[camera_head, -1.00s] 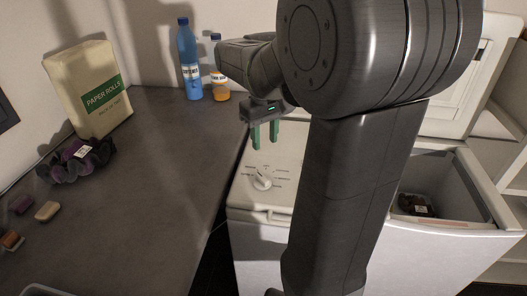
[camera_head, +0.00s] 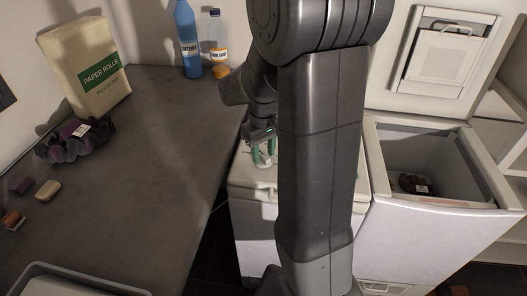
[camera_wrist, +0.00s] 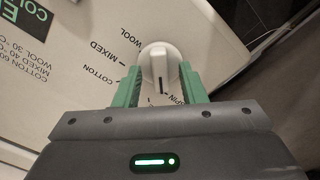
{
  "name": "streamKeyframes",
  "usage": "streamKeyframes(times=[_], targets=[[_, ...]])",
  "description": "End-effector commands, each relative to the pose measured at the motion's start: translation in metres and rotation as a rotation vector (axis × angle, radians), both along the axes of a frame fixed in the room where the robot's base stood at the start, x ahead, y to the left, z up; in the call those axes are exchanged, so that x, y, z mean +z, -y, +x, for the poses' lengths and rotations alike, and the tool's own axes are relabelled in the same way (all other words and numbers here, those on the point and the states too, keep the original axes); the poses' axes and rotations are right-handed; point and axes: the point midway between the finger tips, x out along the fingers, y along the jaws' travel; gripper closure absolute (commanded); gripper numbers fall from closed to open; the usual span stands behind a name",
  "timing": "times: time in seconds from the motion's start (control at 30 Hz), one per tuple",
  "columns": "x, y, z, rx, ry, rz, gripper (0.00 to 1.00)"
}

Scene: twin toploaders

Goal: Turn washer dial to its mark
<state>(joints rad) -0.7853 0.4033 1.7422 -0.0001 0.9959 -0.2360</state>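The washer dial (camera_wrist: 158,58) is a white round knob with a raised bar and a dark pointer line at the bar's lower end in the wrist view. The words COTTON, MIXED, WOOL and SPIN are printed around it. My gripper (camera_wrist: 159,72) is open, with one green finger on each side of the bar and a gap visible on both sides. In the head view my gripper (camera_head: 264,160) points down at the washer top (camera_head: 245,178), with the white dial mostly hidden between its fingers. A target mark cannot be picked out.
The right toploader (camera_head: 440,205) stands open with a dark item (camera_head: 412,184) inside. The dark counter (camera_head: 150,170) at left holds a paper rolls pack (camera_head: 88,70), a blue bottle (camera_head: 188,42), an orange-labelled bottle (camera_head: 218,52), purple cloth (camera_head: 75,140) and small blocks.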

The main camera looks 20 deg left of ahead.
Motion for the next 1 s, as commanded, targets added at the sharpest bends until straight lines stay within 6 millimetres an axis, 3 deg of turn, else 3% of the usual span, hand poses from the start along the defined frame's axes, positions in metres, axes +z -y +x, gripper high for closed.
streamKeyframes(times=[0.3, 0.5, 1.0], targets=[[-0.0023, 0.0002, -0.0001, 0.0, 0.0, 0.0, 0.65], [-0.002, 0.0001, -0.0001, 0.0, 0.0, 0.0, 1.0], [-0.0013, 0.0, 0.0, -0.119, 0.0, 0.0, 1.0]])
